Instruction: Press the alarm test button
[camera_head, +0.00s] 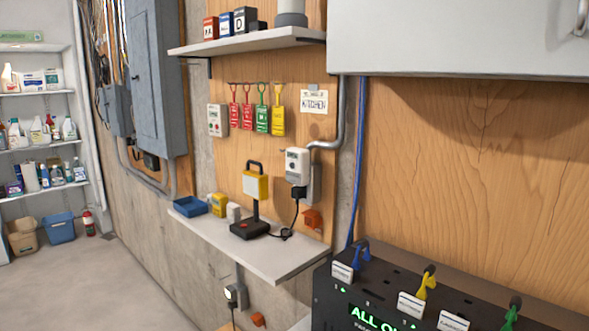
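No alarm is clearly labelled, and I cannot tell for sure which thing carries the test button. A small white wall box (217,120) with small markings on its face is fixed left of the hanging tags. A white wall unit (297,165) with a dark round spot on its face is mounted on the plywood right of the lamp, with a black plug and cord below it. Neither of my grippers is in view.
A narrow wall shelf (284,264) holds a yellow-and-black lamp (255,187) and a blue tray (189,207). A black panel (385,297) with coloured levers stands at the lower right. A grey cabinet (442,38) overhangs it.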

